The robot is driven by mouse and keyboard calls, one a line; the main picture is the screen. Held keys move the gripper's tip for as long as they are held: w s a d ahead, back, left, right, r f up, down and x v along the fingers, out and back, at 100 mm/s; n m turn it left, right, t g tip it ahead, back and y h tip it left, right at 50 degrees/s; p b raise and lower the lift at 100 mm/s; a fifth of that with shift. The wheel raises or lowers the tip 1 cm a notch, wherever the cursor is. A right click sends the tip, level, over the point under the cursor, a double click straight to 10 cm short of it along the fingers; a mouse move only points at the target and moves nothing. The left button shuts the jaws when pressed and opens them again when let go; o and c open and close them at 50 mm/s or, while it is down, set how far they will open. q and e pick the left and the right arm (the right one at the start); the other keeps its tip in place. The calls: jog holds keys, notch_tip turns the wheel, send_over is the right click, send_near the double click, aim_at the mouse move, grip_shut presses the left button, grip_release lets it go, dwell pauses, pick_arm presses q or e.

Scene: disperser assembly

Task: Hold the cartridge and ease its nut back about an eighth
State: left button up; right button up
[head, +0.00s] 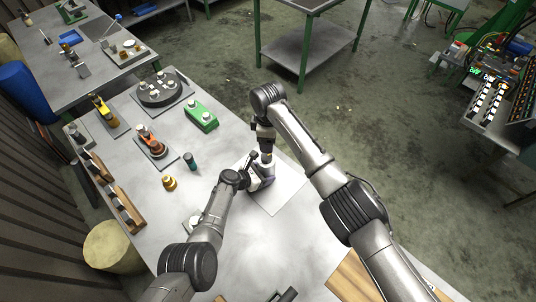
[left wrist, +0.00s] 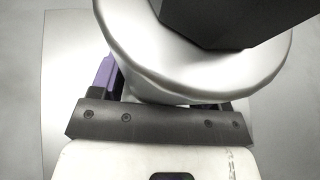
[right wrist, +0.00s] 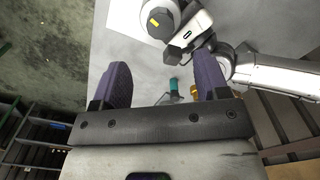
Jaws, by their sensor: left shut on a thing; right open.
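The cartridge is a rounded silver body (left wrist: 200,75) that fills the upper middle of the left wrist view, with a dark angular part (left wrist: 230,20) above it, perhaps the nut. A round silver body with a dark, yellow-marked end (right wrist: 158,20) shows at the top of the right wrist view. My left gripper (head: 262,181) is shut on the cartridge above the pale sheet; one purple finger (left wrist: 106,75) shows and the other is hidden. My right gripper (right wrist: 162,82) has its purple fingers wide apart with nothing between them. In the head view it is close to the left gripper.
The pale square sheet (head: 283,200) lies on the grey bench beneath the grippers. A teal bottle (head: 190,161), a yellow fitting (head: 169,183), a green box (head: 201,115) and a round dark fixture (head: 160,88) stand left.

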aim_at(268, 156)
notch_tip(268, 156, down, 10)
jog(key=shift+r, duration=0.1)
dwell(0.4)
